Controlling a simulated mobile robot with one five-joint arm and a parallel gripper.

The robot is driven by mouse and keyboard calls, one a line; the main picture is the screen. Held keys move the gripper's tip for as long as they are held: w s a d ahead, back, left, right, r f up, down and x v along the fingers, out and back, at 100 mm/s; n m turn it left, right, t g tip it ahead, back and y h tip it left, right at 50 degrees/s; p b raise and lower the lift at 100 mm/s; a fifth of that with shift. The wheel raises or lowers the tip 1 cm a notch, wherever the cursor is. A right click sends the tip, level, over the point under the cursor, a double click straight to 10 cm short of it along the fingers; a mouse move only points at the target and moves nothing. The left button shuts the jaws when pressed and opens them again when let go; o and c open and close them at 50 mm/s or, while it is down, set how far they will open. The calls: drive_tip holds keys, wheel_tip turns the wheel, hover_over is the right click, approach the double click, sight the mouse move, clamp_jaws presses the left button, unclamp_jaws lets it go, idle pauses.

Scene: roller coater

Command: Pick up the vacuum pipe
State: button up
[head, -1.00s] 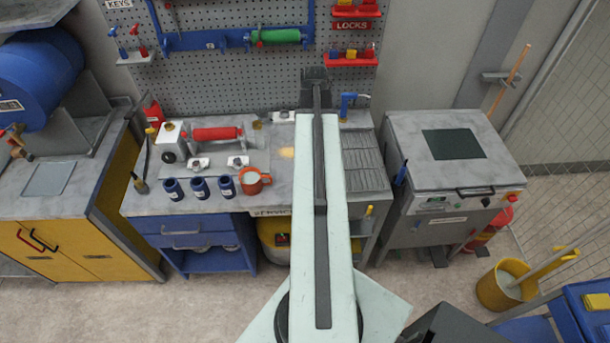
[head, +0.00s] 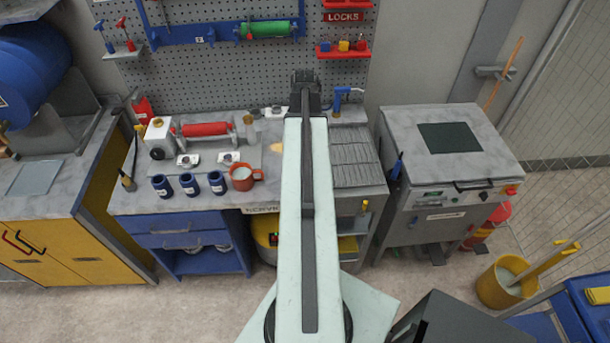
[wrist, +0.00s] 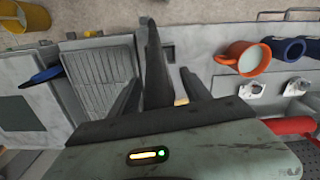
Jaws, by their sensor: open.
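My gripper (head: 305,80) is at the far end of my raised arm in the head view, in front of the pegboard's lower edge.
The bench (head: 140,200) carries a red roller (head: 205,129), an orange mug (head: 243,178) and several dark blue cups (head: 189,184). A blue tap-like fitting (head: 345,95) stands right of my gripper. A grey machine (head: 450,160) and yellow bucket (head: 495,285) are farther right.

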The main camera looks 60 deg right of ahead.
wheel_tip(320, 180, down, 3)
drive_tip(key=shift+r+b, duration=0.1)
drive_tip(key=shift+b, duration=0.6)
clamp_jaws()
drive_tip(key=shift+r, duration=0.1)
